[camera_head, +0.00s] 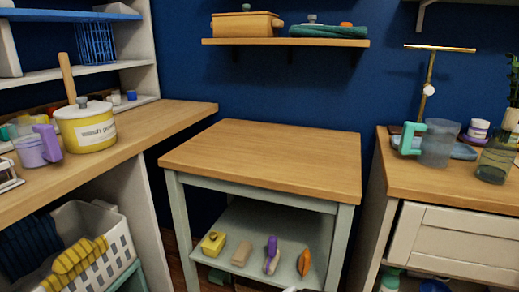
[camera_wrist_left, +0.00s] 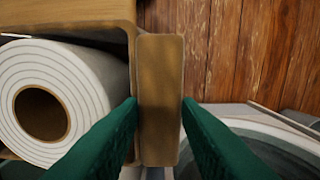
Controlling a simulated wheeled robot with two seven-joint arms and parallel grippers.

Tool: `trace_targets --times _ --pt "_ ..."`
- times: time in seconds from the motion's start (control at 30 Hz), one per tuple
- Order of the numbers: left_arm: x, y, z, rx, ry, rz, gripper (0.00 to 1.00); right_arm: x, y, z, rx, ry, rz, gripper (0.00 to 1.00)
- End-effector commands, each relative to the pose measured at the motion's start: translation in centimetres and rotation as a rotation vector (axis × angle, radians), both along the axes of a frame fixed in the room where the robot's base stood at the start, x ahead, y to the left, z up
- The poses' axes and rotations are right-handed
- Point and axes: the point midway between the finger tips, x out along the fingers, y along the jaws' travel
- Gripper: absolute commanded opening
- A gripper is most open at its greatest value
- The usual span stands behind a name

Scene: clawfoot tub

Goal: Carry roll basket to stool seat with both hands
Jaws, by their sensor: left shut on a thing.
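The roll basket (camera_wrist_left: 160,60) shows in the left wrist view as a brown wooden box edge with an upright handle block. A white paper roll (camera_wrist_left: 85,75) with a brown core lies in it at the left. My left gripper (camera_wrist_left: 158,105) has dark green fingers, one on each side of the handle block, and is shut on it. The rest of the basket is out of frame. The head view shows neither gripper and no basket. I cannot make out a stool seat in either view. My right gripper is not in view.
In the head view a wooden-topped table (camera_head: 265,160) stands bare in the middle, with small items on its lower shelf (camera_head: 250,245). Cluttered counters flank it at left (camera_head: 150,125) and right (camera_head: 450,180). The left wrist view shows plank floor (camera_wrist_left: 245,50) and a grey rounded object (camera_wrist_left: 265,135).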

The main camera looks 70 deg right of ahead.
Motion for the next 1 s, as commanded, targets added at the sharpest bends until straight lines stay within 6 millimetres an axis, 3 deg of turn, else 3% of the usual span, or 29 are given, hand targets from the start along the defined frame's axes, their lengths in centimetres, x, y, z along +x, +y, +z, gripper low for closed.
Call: trace_targets --times 0.27,0.3,0.43,0.6,0.63,0.77,1.0 --pt "-0.03 -0.01 -0.11 0.000 0.001 0.001 0.00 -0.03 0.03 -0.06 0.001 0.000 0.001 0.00" --pt "-0.04 -0.01 -0.12 0.000 0.001 0.001 0.37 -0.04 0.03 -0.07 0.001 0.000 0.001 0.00" --pt "-0.04 -0.01 -0.12 0.000 0.001 0.000 0.56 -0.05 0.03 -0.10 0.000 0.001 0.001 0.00" --pt "-0.03 -0.01 -0.11 0.000 0.001 0.000 0.56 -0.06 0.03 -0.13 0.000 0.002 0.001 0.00" --pt "-0.09 0.00 -0.21 0.001 0.003 0.000 0.56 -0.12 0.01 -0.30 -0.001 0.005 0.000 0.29" --pt "-0.08 0.00 -0.18 0.001 0.002 0.000 0.56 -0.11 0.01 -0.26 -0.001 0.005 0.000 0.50" --pt "-0.05 0.00 -0.12 0.000 0.001 0.000 0.56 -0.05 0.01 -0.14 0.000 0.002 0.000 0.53"
